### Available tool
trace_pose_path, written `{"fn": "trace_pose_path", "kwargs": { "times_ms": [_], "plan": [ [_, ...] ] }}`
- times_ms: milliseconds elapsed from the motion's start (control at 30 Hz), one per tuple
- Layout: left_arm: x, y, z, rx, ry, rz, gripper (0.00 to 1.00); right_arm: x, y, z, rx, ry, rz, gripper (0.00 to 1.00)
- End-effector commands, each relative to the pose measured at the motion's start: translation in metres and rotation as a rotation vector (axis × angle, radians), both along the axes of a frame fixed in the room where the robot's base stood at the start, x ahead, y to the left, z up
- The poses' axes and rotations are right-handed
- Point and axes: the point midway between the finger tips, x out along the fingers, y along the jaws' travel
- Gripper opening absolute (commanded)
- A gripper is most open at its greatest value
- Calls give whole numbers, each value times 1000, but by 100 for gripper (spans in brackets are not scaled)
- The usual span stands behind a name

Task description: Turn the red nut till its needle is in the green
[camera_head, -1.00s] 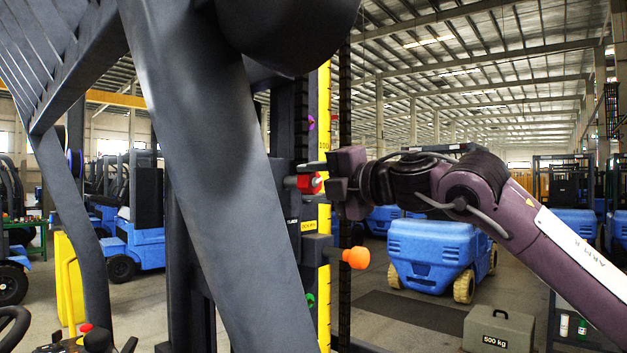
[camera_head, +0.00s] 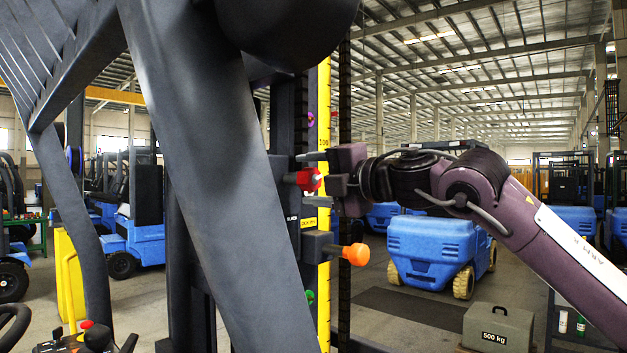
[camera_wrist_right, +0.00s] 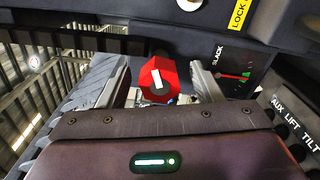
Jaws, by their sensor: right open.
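The red nut (camera_head: 308,179) sits on a dark fixture by the yellow mast strip in the head view. In the right wrist view the red nut (camera_wrist_right: 150,87) has a white mark on its face. My right gripper (camera_head: 315,178) is open around the nut, one finger above and one below in the head view. In the wrist view the fingers stand apart on either side of it. A small dial (camera_wrist_right: 235,72) labelled SLACK shows a red line and a green mark; the needle's exact place is too small to tell. My left gripper is not in view.
An orange knob (camera_head: 355,254) sticks out below the nut. A thick dark sloping post (camera_head: 210,150) blocks the left of the head view. A 500 kg weight (camera_head: 498,327) and a blue truck (camera_head: 430,250) stand farther right.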

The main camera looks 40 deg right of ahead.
Motion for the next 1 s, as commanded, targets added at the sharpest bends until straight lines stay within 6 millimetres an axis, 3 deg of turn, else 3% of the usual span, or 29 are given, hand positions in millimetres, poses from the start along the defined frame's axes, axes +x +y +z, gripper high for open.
{"fn": "trace_pose_path", "kwargs": {
  "times_ms": [167, 400, 600, 1000],
  "plan": [
    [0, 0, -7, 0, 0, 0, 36, -7, 0, -2, -1, -2, 0, 59],
    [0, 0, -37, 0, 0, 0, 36, -46, -4, -4, -1, -5, -1, 59],
    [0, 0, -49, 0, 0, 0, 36, -72, -6, -2, -1, -3, -1, 59],
    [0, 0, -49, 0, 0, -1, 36, -78, -7, 0, 0, 0, 0, 59]
  ]
}}
